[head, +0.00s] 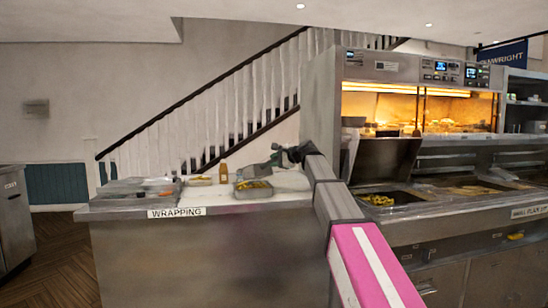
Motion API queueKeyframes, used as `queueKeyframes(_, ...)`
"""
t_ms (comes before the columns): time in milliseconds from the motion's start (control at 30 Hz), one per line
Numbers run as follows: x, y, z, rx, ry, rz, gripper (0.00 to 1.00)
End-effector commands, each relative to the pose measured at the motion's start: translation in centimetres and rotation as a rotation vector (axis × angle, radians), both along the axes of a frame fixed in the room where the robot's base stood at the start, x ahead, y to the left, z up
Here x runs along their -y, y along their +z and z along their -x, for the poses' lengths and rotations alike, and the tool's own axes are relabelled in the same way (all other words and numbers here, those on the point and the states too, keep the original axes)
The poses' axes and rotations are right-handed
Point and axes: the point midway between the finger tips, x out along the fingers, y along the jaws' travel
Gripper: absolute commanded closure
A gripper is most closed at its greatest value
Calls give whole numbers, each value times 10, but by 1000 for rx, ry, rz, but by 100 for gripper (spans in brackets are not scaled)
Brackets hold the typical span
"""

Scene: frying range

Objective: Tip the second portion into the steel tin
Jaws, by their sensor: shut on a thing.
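A steel tin (240,197) stands on the white wrapping counter and holds yellow food that looks like chips. My arm reaches from the lower right to this counter. My gripper (279,156) is small and dark in the picture, above and slightly right of the tin. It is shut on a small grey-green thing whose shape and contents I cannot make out. I cannot tell whether that thing is tilted or touches the tin. My arm hides part of the counter's right end.
A brown bottle (223,174) and a shallow tray with yellow pieces (200,181) stand left of the tin. Clear containers (140,190) fill the counter's left end. The frying range (450,215) stands right, with yellow food in its near pan (378,200). Floor lies open at left.

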Motion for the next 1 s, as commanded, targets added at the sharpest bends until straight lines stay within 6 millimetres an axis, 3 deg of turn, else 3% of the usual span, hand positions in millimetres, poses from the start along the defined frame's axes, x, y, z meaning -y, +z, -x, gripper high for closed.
queueKeyframes(433,14,-51,21,167,-1,-122,100)
queueKeyframes(767,21,-76,30,261,-1,-187,100)
queueKeyframes(1000,20,-54,27,263,0,-188,100)
